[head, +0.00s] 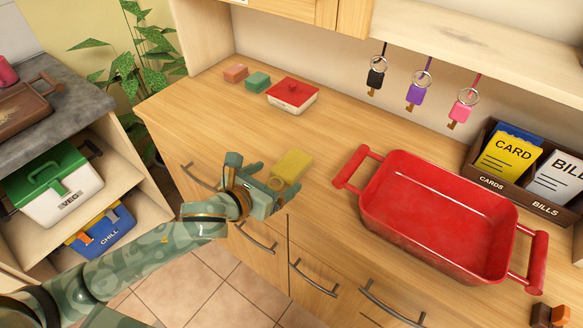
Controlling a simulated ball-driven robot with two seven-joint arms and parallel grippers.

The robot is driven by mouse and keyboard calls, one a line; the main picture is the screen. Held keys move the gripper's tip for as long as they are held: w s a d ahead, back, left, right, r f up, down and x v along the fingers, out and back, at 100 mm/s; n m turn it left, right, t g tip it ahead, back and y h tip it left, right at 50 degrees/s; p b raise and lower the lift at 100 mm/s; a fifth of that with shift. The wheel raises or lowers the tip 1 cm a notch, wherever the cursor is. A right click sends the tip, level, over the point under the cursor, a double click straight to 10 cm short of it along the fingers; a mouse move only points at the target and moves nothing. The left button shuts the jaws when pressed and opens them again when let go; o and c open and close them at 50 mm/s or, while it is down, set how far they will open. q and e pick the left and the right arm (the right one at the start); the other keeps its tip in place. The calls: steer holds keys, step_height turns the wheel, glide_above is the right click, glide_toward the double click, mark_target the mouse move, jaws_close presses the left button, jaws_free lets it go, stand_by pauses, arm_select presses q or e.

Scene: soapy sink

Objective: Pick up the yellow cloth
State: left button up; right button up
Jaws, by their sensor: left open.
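The yellow cloth (293,167) is a small folded yellow block lying flat on the wooden counter (335,205), near its front edge. My left gripper (276,183) reaches in from the lower left with its fingers pointing at the cloth. Its jaws are open, with nothing seen between them. The fingertips are close to the cloth's near left side and cover a little of it; I cannot tell whether they touch it. My right gripper is not in view.
A red basin (405,232) with side handles stands right of the cloth. Orange (236,72) and green (257,82) blocks and a red-lidded box (292,96) lie farther back. Keys (415,95) hang above. A card box (512,168) stands at right. Counter around the cloth is clear.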

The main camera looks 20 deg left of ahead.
mark_target(289, 165)
arm_select(q)
steer(key=shift+x, duration=1)
steer(key=x, duration=0.1)
steer(key=b+x, duration=0.1)
steer(key=x, duration=0.1)
steer(key=b+x, duration=0.1)
steer(key=shift+w+a+f, duration=0.1)
steer(key=shift+w+a, duration=0.15)
steer(key=shift+w, duration=0.15)
steer(key=shift+w+d+f, duration=0.1)
steer(key=shift+w+d, duration=0.05)
steer(key=shift+w, duration=0.15)
steer(key=c, duration=1.1)
